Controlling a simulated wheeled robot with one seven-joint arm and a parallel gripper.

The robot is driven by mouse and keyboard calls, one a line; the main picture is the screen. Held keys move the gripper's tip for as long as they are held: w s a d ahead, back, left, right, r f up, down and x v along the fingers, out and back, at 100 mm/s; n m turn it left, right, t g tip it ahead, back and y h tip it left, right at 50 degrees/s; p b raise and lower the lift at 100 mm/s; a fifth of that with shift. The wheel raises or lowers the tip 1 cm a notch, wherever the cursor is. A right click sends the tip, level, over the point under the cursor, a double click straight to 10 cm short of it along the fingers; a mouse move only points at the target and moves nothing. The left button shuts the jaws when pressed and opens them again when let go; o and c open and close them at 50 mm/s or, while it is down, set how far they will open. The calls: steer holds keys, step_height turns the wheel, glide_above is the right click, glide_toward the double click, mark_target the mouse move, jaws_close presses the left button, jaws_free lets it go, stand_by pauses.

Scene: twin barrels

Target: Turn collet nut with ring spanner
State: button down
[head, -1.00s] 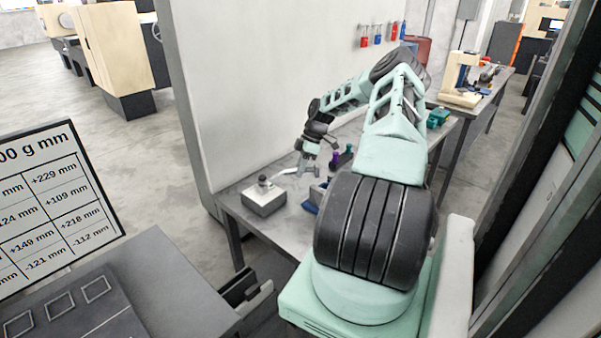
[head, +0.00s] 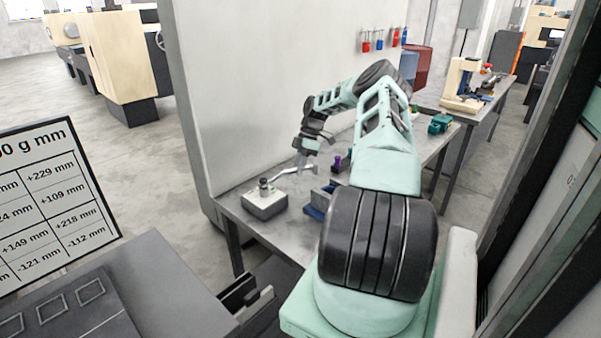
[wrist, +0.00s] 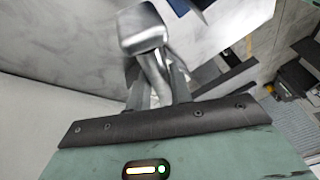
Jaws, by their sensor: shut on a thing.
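My gripper (head: 304,170) is over the steel bench, shut on a silver ring spanner (head: 288,171). The spanner reaches left from the fingers towards a grey block (head: 265,207) at the bench's near left corner. A short dark upright piece, seemingly the collet nut (head: 263,184), stands on top of the block. The spanner's far end is close to the nut; I cannot tell whether it is around it or beside it. In the wrist view the spanner (wrist: 143,30) shows bright and blurred between the two fingers (wrist: 158,90); the nut cannot be made out there.
A blue and grey fixture (head: 318,203) sits on the bench (head: 238,205) right of the block. A purple-topped item (head: 337,163) stands behind it. A pale panel (head: 260,90) rises along the bench's back. A dark cabinet top (head: 130,300) is at the front left.

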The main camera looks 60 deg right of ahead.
steer(key=shift+w+d+n, duration=0.2)
steer(key=shift+w+n, duration=0.1)
steer(key=shift+w, duration=0.05)
steer(key=shift+s+r, duration=0.1)
steer(key=shift+s, duration=0.05)
steer(key=shift+s+a, duration=0.15)
steer(key=shift+a, duration=0.05)
steer(key=shift+r, duration=0.1)
stand_by(0.4)
steer(key=shift+r+p, duration=1.65)
steer(key=shift+r, duration=1.7)
